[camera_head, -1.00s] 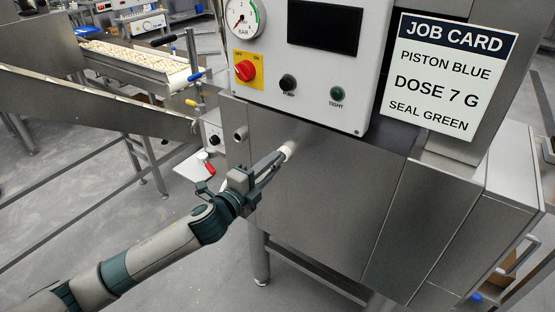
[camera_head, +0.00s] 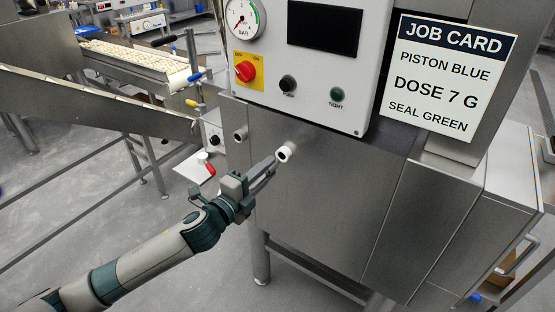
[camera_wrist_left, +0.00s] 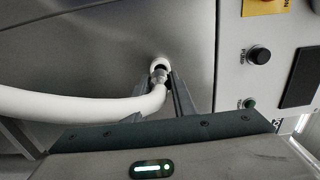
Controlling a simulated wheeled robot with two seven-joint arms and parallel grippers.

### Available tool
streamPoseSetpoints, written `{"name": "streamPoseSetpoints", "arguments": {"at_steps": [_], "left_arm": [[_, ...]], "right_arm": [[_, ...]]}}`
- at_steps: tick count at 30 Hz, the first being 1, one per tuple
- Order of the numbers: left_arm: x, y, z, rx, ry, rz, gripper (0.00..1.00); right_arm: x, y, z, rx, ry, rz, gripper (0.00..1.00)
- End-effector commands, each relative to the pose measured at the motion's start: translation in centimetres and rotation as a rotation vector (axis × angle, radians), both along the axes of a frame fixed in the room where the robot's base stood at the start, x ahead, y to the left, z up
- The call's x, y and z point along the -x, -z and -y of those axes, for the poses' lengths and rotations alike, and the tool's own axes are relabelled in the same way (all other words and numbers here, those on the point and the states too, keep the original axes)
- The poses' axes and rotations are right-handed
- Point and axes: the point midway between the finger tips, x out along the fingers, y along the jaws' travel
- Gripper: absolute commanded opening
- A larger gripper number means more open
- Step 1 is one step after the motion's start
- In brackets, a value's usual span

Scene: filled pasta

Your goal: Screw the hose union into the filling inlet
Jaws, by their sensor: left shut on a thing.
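The filling inlet (camera_head: 284,152) is a short white stub with a dark opening on the steel front of the machine. It also shows as a white ring in the left wrist view (camera_wrist_left: 161,63). My left gripper (camera_head: 267,167) is just below and left of the inlet, pointing at it. In the left wrist view its fingers are shut on the metal hose union (camera_wrist_left: 158,76), at the end of a thick white hose (camera_wrist_left: 70,106). The union is close in front of the inlet; I cannot tell whether they touch. In the head view the hose is not clearly visible. My right gripper is not in view.
The control panel (camera_head: 300,108) with gauge, red switch and buttons is above the inlet. A metal stub (camera_head: 240,134) sticks out left of it. A job card (camera_head: 449,72) is at the right. A conveyor (camera_head: 140,62) stands behind at the left.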

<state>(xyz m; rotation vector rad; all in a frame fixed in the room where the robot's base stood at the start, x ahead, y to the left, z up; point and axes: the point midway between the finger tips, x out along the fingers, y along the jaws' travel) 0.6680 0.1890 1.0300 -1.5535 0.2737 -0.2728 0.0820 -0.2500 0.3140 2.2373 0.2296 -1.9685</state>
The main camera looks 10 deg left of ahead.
Motion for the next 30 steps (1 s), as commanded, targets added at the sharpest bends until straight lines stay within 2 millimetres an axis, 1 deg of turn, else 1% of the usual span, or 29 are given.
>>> {"name": "streamPoseSetpoints", "arguments": {"at_steps": [21,30], "left_arm": [[2.3,0.0,-0.8,0.000,0.000,0.001,0.01],[2.6,-0.1,-0.9,-0.001,0.000,0.001,0.01]], "right_arm": [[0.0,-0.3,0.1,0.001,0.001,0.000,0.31],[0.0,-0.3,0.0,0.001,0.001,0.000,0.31]]}}
